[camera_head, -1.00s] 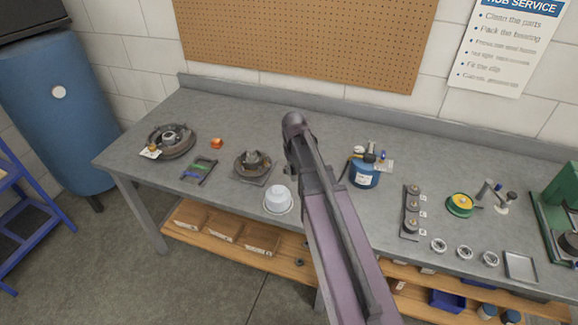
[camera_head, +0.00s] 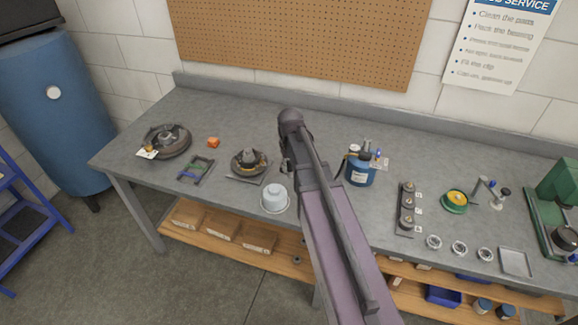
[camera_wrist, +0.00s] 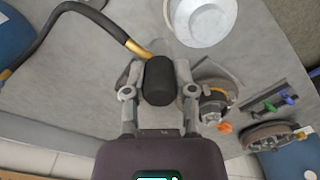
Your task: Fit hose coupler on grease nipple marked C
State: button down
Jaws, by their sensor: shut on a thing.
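My gripper (camera_wrist: 158,92) is shut on the hose coupler (camera_wrist: 158,72), a dark, rounded cylinder between its two fingers in the wrist view. A brass ferrule (camera_wrist: 137,48) and a black hose (camera_wrist: 70,8) run from it to the upper left. In the head view my arm hides most of the gripper and the coupler, above the middle of the bench. The nipple block (camera_head: 405,208), a dark strip with several grease nipples and small white tags, lies on the bench to the right. The tag letters are too small to read, so I cannot tell which is C.
A blue grease pot (camera_head: 360,172) stands between my arm and the nipple block. A white tub (camera_head: 274,199) and a hub (camera_head: 247,163) sit left of my arm. Several bearing rings, a green-and-yellow tin (camera_head: 454,201) and a tray (camera_head: 515,262) lie around the block's right side.

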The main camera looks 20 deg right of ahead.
jog(key=shift+r+p, duration=1)
jog(key=shift+r, duration=0.1)
dwell(0.3)
